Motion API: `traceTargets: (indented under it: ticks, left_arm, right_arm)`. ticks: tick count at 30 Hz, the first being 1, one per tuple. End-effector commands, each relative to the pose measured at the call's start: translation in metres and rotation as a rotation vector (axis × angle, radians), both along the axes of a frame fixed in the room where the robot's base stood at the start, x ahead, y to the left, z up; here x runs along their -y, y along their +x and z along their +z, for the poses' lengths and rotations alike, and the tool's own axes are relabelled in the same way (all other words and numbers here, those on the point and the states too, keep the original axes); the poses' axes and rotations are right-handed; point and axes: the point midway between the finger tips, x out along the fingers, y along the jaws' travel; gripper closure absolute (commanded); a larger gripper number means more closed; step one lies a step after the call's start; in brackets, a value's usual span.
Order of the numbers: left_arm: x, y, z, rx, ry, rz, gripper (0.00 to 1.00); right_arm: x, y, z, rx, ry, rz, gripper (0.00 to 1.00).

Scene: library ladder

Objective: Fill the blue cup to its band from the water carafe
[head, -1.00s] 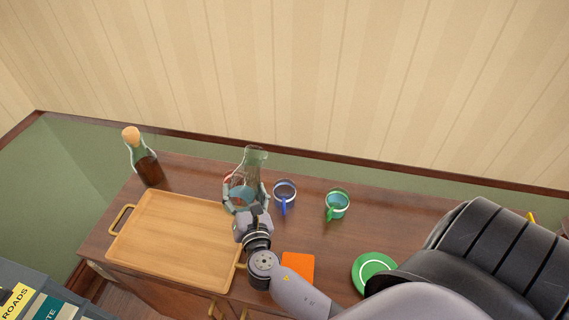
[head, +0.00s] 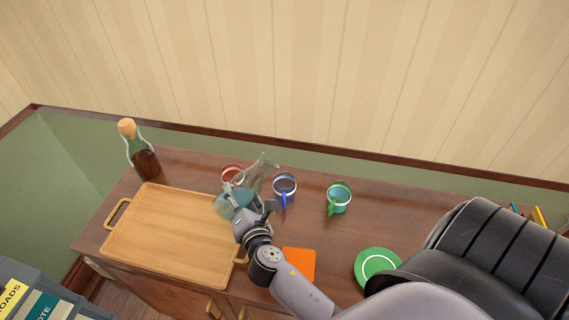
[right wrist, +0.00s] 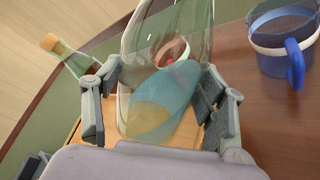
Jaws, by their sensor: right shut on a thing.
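The glass carafe (head: 257,174) holds bluish water and tilts to the right, its mouth toward the blue cup. My right gripper (head: 245,204) is shut on the carafe; in the right wrist view its fingers (right wrist: 160,112) press on both sides of the glass, and the carafe (right wrist: 168,35) fills the middle. The blue cup (head: 285,188) stands upright on the cabinet just right of the carafe's mouth. In the right wrist view the blue cup (right wrist: 284,62) shows a pale band near its rim; its water level cannot be made out. My left gripper is not in view.
A red cup (head: 231,172) stands behind the carafe. A green cup (head: 339,199) is to the right. A wooden tray (head: 172,238) lies at left, with a corked bottle (head: 140,150) behind it. An orange square (head: 299,264) and a green disc (head: 377,268) lie in front.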

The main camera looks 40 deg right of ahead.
Motion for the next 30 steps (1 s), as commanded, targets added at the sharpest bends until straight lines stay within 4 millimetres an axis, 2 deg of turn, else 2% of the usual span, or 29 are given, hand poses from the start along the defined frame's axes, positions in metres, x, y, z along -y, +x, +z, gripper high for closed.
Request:
traceTargets:
  ticks: [2, 14, 30]
  left_arm:
    - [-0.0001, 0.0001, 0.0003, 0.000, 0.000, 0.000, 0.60]
    - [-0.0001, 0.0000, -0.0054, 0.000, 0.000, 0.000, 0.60]
    - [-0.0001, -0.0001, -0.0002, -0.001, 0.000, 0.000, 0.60]
  right_arm:
    - [-0.0006, 0.0015, 0.0040, 0.009, 0.008, 0.001, 0.96]
    - [-0.0027, 0.0017, -0.0021, 0.015, 0.050, 0.000, 0.96]
    - [-0.0046, 0.0019, 0.0027, 0.022, 0.110, 0.000, 0.96]
